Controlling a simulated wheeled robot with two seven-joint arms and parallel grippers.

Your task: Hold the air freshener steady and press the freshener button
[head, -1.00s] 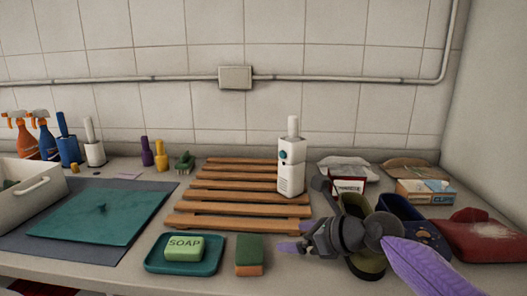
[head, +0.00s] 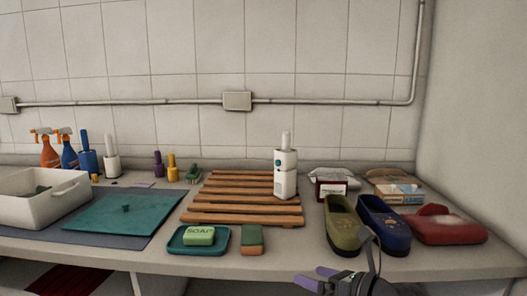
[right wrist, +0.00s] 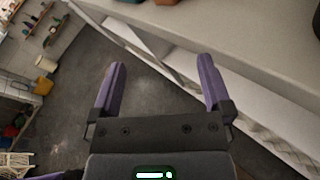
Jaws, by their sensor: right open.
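The white air freshener (head: 285,183) stands upright on the right part of a slatted wooden rack (head: 240,209). Its small dark teal button (head: 278,163) shows on the upper front. My right gripper (head: 316,279) is at the bottom of the head view, near the counter's front edge and well apart from the freshener. In the right wrist view its purple fingers (right wrist: 163,88) are spread with nothing between them, over the floor beside the counter. My left gripper is not in the head view.
A soap dish (head: 183,249) and a sponge (head: 252,240) lie before the rack. Olive (head: 343,228) and blue (head: 384,227) slippers and a red item (head: 448,228) are at right. A teal mat (head: 115,217) and a white bin (head: 35,206) are at left.

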